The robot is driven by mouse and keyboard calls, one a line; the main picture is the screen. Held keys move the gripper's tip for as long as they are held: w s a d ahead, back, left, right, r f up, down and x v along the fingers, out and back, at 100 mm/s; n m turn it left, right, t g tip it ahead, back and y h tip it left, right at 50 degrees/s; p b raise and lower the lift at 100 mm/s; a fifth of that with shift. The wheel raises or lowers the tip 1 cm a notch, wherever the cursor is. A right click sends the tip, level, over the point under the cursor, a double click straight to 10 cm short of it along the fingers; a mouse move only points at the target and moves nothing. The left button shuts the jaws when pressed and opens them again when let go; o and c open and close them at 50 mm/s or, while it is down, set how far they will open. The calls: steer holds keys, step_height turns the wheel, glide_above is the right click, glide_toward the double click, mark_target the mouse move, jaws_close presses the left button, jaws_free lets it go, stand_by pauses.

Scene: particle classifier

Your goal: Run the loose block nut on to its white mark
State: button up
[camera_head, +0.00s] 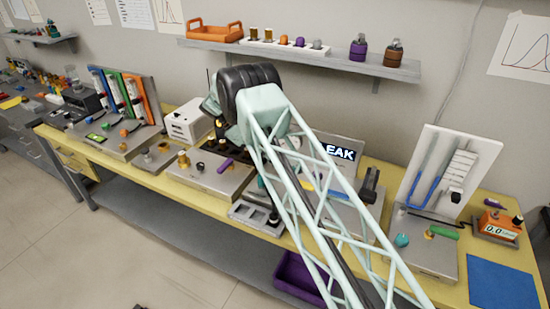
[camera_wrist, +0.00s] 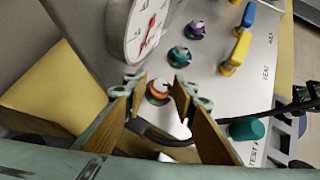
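In the wrist view my gripper (camera_wrist: 158,86) is open, its two brown-faced fingers apart. An orange round nut-like part (camera_wrist: 158,92) on a dark base shows between the fingertips. Gaps show on both sides of it, and I cannot tell whether its base is touched. A teal one (camera_wrist: 180,56) and a purple one (camera_wrist: 195,30), each with a small white patch on top, stand in a row beyond it on a grey panel (camera_wrist: 222,95). I cannot tell which is the loose block nut, or make out its mark.
A white dial gauge (camera_wrist: 148,25) stands close beside the row. Yellow handles (camera_wrist: 236,50), a green knob (camera_wrist: 246,129) and a black cable (camera_wrist: 262,113) lie to the right. In the head view a screen (camera_head: 341,152) stands behind my arm on the yellow bench.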

steer(key=shift+o, duration=1)
steer(key=shift+f, duration=0.1)
steer(key=shift+s+n+t+b, duration=0.15)
steer(key=shift+n+t+b, duration=0.15)
steer(key=shift+n+t, duration=0.5)
steer(key=shift+s+n+t+b, duration=0.1)
steer(key=shift+n+t+b, duration=0.3)
steer(key=shift+n, duration=0.6)
steer(key=shift+n+t+y, duration=0.3)
steer(key=shift+n+t, duration=0.1)
steer(key=shift+s+d+f+n+t+y+b, duration=0.1)
steer(key=shift+n+t+y+b, duration=0.1)
steer(key=shift+n+t+b, duration=0.3)
steer(key=shift+s+n+t+y+b, duration=0.1)
steer(key=shift+n+t+y+b, duration=0.15)
steer(key=shift+n+b, duration=0.3)
steer(key=shift+n+t+y+b, duration=0.25)
steer(key=shift+n+t+b, duration=0.1)
steer(key=shift+n+b, duration=0.25)
steer(key=shift+d+n+t+y+b, duration=0.1)
steer(key=shift+n+t+y+b, duration=0.2)
steer(key=shift+n+b, duration=0.25)
steer(key=shift+n+t+b, duration=0.3)
steer(key=shift+n+b, duration=0.2)
steer(key=shift+b, duration=0.2)
steer(key=shift+y, duration=0.4)
